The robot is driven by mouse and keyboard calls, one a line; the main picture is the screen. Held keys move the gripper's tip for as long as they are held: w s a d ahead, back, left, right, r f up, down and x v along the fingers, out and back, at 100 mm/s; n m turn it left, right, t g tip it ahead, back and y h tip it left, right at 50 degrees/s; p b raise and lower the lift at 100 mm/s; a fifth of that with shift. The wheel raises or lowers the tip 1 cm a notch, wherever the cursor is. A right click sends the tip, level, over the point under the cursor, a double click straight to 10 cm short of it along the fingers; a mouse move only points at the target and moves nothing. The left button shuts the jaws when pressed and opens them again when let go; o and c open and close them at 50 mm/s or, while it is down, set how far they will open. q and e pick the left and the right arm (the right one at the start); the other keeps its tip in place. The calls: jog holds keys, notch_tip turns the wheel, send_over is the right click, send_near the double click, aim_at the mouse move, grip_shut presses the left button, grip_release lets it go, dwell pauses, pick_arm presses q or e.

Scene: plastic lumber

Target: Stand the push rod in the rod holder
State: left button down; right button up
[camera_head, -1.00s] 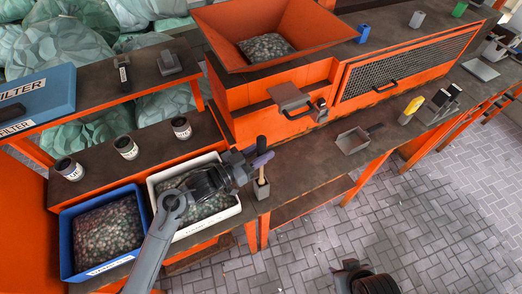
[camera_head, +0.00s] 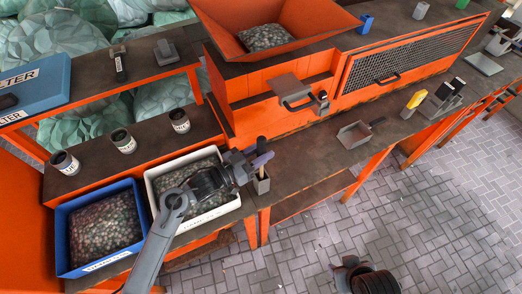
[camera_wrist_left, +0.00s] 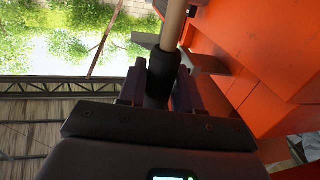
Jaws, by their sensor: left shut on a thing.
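My left gripper (camera_head: 260,160) is shut on the push rod. In the left wrist view the rod shows a black grip (camera_wrist_left: 163,72) between the fingers and a pale wooden shaft (camera_wrist_left: 174,22) beyond them. In the head view the black end stands above the fingers and a short piece of wood (camera_head: 262,172) shows below them. The rod holder (camera_head: 261,185), a small grey upright box at the bench's front edge, is right below. The wood overlaps its mouth; I cannot tell whether the tip is inside. My right gripper (camera_head: 345,264) hangs low over the floor, its jaws unclear.
A white bin (camera_head: 152,185) and a blue bin (camera_head: 62,240) of flakes stand left of the holder. The orange machine with its hopper (camera_head: 345,18) rises behind. A grey scoop (camera_head: 353,135) lies to the right; the bench between holder and scoop is clear.

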pick_arm(q)
jog(key=shift+f+b, duration=1.35)
jog(key=shift+f, duration=1.05)
jog(key=c, duration=0.7)
grip_release()
jog(key=shift+a, duration=0.1)
